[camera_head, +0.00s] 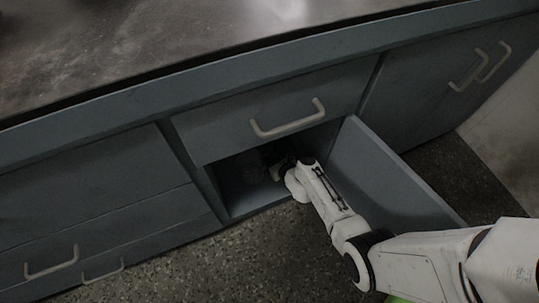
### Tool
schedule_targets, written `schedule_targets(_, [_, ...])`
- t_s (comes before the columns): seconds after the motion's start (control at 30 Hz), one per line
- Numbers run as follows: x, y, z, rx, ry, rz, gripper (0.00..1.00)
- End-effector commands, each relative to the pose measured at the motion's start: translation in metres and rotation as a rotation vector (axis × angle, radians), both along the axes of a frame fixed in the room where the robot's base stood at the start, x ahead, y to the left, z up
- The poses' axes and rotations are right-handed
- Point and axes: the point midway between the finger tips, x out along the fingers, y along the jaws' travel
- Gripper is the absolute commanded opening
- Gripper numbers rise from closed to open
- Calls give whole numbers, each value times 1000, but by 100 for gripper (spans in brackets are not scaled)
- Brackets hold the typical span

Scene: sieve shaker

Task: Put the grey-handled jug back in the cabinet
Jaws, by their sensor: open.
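The cabinet (236,192) is an open, dark compartment under a drawer in the blue-grey bench front. Its door (380,180) stands open to the right. My arm reaches in through the opening, and my gripper (277,168) is inside, in deep shadow. It is open, though its fingers are hard to make out. I cannot make out the grey-handled jug; the back of the compartment is too dark, and my wrist covers part of the opening.
A closed drawer (270,105) with a pale handle sits just above the opening. The open door is close to the right of my arm. The dark worktop (150,60) lies above. Closed drawers (110,235) are at left, and speckled floor (240,260) is clear in front.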

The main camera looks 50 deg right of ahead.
Motion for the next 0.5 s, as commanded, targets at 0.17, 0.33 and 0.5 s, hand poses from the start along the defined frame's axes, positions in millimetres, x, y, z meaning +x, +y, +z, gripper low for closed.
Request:
schedule_targets(0.17, [0, 0, 3, 0, 0, 1, 43])
schedule_targets(0.33, [-19, 4, 13, -1, 3, 2, 43])
schedule_targets(0.5, [-52, 10, 27, -1, 3, 2, 43])
